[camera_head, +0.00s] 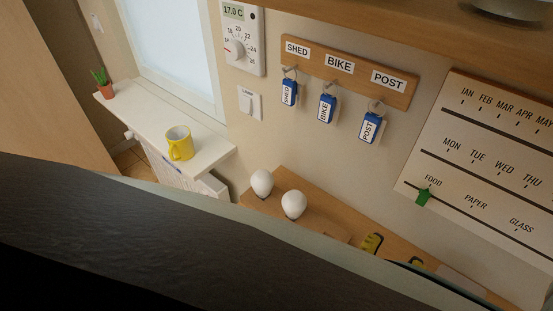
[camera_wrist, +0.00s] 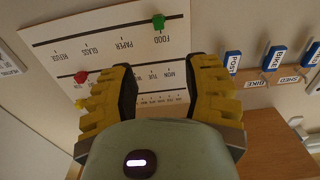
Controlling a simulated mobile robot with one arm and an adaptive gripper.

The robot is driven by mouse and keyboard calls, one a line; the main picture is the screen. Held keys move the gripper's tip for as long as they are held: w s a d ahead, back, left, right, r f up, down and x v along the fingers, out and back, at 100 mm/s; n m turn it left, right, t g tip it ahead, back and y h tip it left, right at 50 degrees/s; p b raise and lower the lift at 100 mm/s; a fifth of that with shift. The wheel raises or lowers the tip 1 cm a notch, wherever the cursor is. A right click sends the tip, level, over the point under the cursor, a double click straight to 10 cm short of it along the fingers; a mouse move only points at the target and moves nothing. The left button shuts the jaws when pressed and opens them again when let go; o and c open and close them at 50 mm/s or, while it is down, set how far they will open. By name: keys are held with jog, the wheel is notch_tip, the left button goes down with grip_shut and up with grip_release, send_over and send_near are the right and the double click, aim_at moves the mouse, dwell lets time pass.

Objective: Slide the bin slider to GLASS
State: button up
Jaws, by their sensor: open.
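The bin slider is a green tab (camera_head: 423,197) under the FOOD mark on the lowest row of the white wall board (camera_head: 480,150). FOOD, PAPER and GLASS run left to right there. In the wrist view, which is upside down, the green tab (camera_wrist: 158,22) sits at FOOD, with PAPER, GLASS and REFUSE to its left. My gripper (camera_wrist: 163,75) is open and empty, its yellow-and-black fingers in front of the board and apart from the tab. In the head view only parts of my gripper (camera_head: 394,251) show, below the board; the rest is hidden.
A red tab (camera_wrist: 81,77) sits on the weekday row. Key tags (camera_head: 327,108) hang on a rack left of the board. White bulbs (camera_head: 293,204) stand on a wooden surface below. A yellow mug (camera_head: 179,144) stands on the sill. A shelf (camera_head: 400,30) overhangs above.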

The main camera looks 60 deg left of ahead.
aim_at(423, 200)
jog(key=b+x, duration=0.2)
jog(key=x, duration=0.9)
jog(key=shift+w, duration=0.3)
jog(key=shift+w+a+r, duration=0.35)
jog(key=shift+w+a, duration=0.05)
jog(key=shift+w, duration=0.25)
jog(key=shift+w+a+p, duration=0.25)
jog(key=shift+a+p, duration=0.15)
jog(key=shift+p, duration=0.65)
jog(key=shift+w+f+p, duration=0.1)
jog(key=shift+w+p, duration=0.5)
jog(key=shift+p, duration=0.2)
jog(key=shift+w+d+f, duration=0.25)
jog(key=shift+w, duration=0.05)
jog(key=shift+c, duration=0.2)
grip_shut()
